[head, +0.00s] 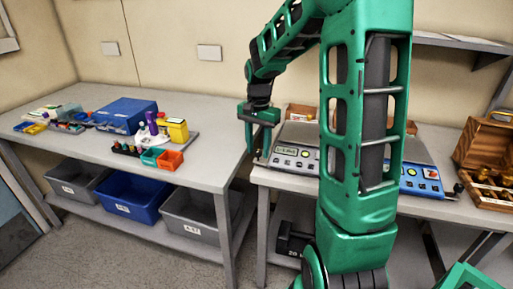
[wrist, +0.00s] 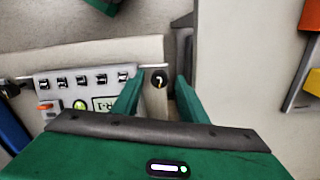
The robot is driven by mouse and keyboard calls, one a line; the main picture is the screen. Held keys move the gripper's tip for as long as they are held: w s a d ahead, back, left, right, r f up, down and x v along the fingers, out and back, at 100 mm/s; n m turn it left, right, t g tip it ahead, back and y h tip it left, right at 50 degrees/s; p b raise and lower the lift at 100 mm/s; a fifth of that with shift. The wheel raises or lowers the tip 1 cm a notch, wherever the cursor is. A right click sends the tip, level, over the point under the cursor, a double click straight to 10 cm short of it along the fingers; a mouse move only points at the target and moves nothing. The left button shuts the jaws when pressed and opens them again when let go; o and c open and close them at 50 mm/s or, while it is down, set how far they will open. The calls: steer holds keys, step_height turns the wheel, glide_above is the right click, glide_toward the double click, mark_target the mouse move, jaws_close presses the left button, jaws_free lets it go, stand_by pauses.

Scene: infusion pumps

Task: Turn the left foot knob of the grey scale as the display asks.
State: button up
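The grey scale (head: 293,158) stands at the left end of the right-hand table, its front panel carrying a small lit display (head: 287,151) whose text is too small to read. In the wrist view the panel (wrist: 82,88) shows upside down relative to the head view, with several buttons and the display (wrist: 104,104). The left foot knob (wrist: 159,78), round and black with a light mark, sits just off the panel's corner. My gripper (wrist: 158,92) is open, its green fingers on either side of the knob in that view; contact cannot be told. In the head view my gripper (head: 264,138) hangs over the scale's left front corner.
A blue-fronted device (head: 420,178) stands to the right, partly behind my arm. A wooden box (head: 485,160) with brass pieces is at far right. The left table holds a blue box (head: 125,112) and small coloured bins. A gap separates the two tables.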

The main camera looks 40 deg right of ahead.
steer(key=shift+c, duration=0.5)
jaws_close()
steer(key=shift+r+n, duration=0.1)
steer(key=shift+n, duration=0.3)
steer(key=n, duration=0.3)
steer(key=shift+w+n, duration=0.15)
steer(key=shift+n, duration=0.25)
steer(key=n, duration=0.4)
steer(key=shift+a, duration=0.1)
